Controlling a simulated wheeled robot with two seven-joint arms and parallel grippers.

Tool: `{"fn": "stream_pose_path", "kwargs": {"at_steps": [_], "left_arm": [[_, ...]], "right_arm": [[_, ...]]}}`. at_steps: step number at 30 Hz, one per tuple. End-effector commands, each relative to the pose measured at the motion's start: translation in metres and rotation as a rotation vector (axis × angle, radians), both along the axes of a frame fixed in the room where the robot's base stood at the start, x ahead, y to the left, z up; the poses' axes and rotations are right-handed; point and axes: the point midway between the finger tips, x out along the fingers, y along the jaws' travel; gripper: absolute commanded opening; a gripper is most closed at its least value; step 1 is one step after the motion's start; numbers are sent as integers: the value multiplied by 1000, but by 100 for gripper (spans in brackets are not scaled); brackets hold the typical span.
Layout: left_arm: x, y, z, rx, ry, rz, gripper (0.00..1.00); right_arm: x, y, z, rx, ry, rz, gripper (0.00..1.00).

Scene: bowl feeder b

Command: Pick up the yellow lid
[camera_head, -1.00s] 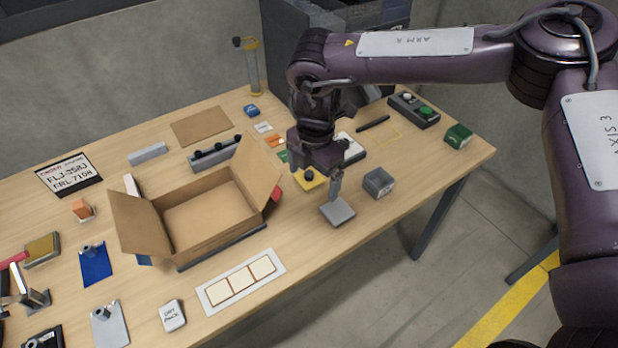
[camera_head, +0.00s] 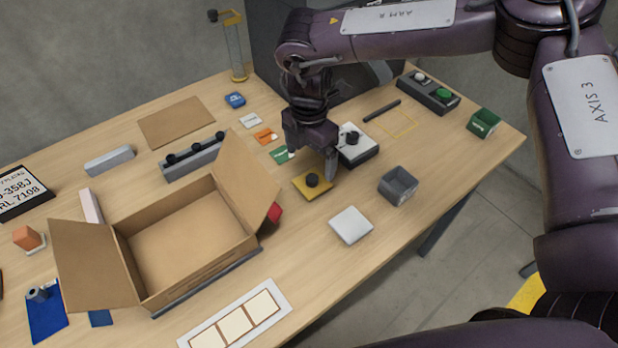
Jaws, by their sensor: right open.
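The yellow lid (camera_head: 312,187) is a flat square plate with a black knob on top. It lies on the table right of the open cardboard box. My right gripper (camera_head: 328,168) points down just behind and to the right of the lid's knob. Its jaws are open and hold nothing. I cannot tell whether a fingertip touches the lid. My left gripper is out of view.
A white lid (camera_head: 350,225) lies to the front right, with a grey bin (camera_head: 398,185) beyond it. A white block with a black knob (camera_head: 354,145) stands close behind the gripper.

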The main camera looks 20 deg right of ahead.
Motion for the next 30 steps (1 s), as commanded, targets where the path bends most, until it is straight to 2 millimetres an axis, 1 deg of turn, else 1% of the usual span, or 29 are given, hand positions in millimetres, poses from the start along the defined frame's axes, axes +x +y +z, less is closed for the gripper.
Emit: {"fn": "stream_pose_path", "kwargs": {"at_steps": [6,9,12,15,18,21,22,23,30], "left_arm": [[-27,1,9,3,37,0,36],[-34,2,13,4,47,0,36],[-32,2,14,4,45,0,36],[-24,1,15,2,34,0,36],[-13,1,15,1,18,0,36],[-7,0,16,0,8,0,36],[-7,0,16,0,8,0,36],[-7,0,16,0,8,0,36],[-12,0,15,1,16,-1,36]], "right_arm": [[-2,-2,-24,-2,2,2,92],[-3,-3,-40,-2,2,1,92],[-3,-3,-53,0,1,0,92],[-3,-3,-60,-1,0,1,92],[-3,-3,-61,0,-1,0,92],[-3,-3,-61,0,-1,0,92],[-3,-3,-61,0,-1,0,91],[-3,-3,-61,0,-1,0,87],[-3,-3,-61,0,-1,0,56]]}}
